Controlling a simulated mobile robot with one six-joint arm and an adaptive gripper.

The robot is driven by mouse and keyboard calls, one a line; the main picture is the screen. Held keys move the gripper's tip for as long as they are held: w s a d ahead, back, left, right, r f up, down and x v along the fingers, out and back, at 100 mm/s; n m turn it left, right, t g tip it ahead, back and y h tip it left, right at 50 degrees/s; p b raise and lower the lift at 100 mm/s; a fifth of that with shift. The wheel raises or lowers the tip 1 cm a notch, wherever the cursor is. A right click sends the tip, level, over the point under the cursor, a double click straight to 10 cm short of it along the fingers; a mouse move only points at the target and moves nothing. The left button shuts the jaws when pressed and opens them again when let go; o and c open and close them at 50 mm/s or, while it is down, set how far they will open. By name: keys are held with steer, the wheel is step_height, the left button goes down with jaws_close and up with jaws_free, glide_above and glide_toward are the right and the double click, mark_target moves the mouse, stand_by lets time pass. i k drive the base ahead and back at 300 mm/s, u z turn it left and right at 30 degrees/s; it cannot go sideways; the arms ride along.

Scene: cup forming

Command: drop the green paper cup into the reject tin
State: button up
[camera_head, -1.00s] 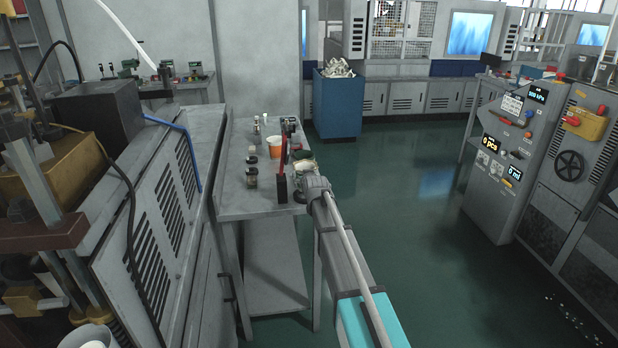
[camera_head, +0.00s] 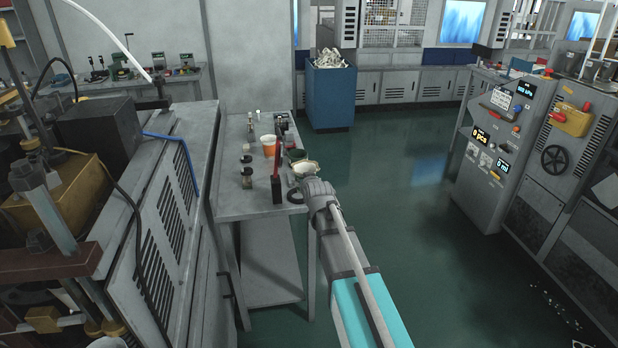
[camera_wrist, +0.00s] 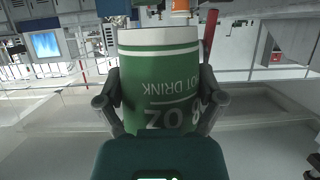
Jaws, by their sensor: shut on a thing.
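The green paper cup (camera_wrist: 160,85) fills the middle of the wrist view, with white bands and upside-down lettering. My gripper (camera_wrist: 160,103) is shut on it, one dark finger on each side. In the head view my gripper (camera_head: 312,186) is over the right edge of the grey bench (camera_head: 262,206). A pale round cup mouth (camera_head: 304,168) shows just beyond it and seems to be the held cup; the cup's wall is mostly hidden there. I cannot clearly pick out the reject tin.
A blue bin (camera_head: 331,92) with crumpled material stands behind. Green floor to the right is open up to the control console (camera_head: 490,160).

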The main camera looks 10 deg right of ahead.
mark_target(301, 153)
steer(key=z, duration=0.3)
steer(key=i, duration=0.85)
steer(key=u, duration=0.25)
